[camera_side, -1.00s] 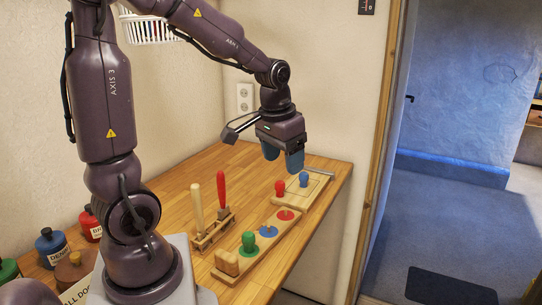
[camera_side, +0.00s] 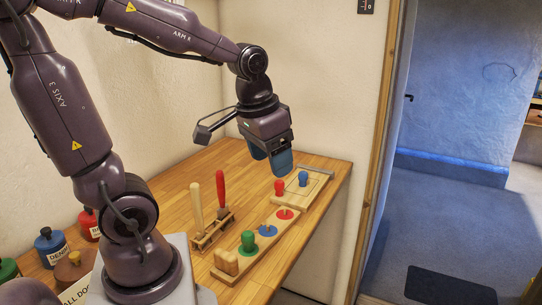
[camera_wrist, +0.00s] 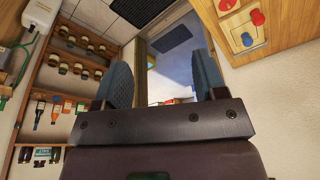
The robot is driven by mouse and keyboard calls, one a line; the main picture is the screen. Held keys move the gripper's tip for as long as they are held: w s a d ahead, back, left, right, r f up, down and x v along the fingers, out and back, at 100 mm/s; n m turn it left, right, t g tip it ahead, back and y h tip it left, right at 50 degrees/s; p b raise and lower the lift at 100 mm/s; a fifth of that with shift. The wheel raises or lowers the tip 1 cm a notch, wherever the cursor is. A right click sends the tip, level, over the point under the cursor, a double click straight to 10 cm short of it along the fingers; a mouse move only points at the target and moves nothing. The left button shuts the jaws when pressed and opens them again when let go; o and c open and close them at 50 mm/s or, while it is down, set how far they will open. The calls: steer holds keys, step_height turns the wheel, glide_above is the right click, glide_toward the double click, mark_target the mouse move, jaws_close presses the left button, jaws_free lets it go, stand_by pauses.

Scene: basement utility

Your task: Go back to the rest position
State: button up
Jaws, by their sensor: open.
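My gripper (camera_side: 271,160) is open and empty, its two blue fingers pointing down above the back part of the wooden bench. In the wrist view the fingers (camera_wrist: 163,72) stand apart with nothing between them. A wooden board with a red knob (camera_side: 279,187) and a blue knob (camera_side: 303,179) lies below and to the right of it. The same board (camera_wrist: 229,26) shows at the upper right of the wrist view.
A peg strip (camera_side: 232,268) with a green knob (camera_side: 248,241) lies on the bench (camera_side: 180,190). A rack (camera_side: 212,235) holds two upright tools, one red-handled. Jars (camera_side: 52,243) stand at the left. A doorway opens to the right.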

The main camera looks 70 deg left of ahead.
steer(key=s+d+r+m+t+h, duration=0.1)
steer(key=s+d+r+m+t, duration=0.1)
steer(key=d, duration=0.4)
step_height(320, 180, up, 2)
steer(key=shift+s+d+r+m+t, duration=0.15)
steer(key=shift+s+m+t, duration=0.3)
steer(key=shift+s, duration=0.7)
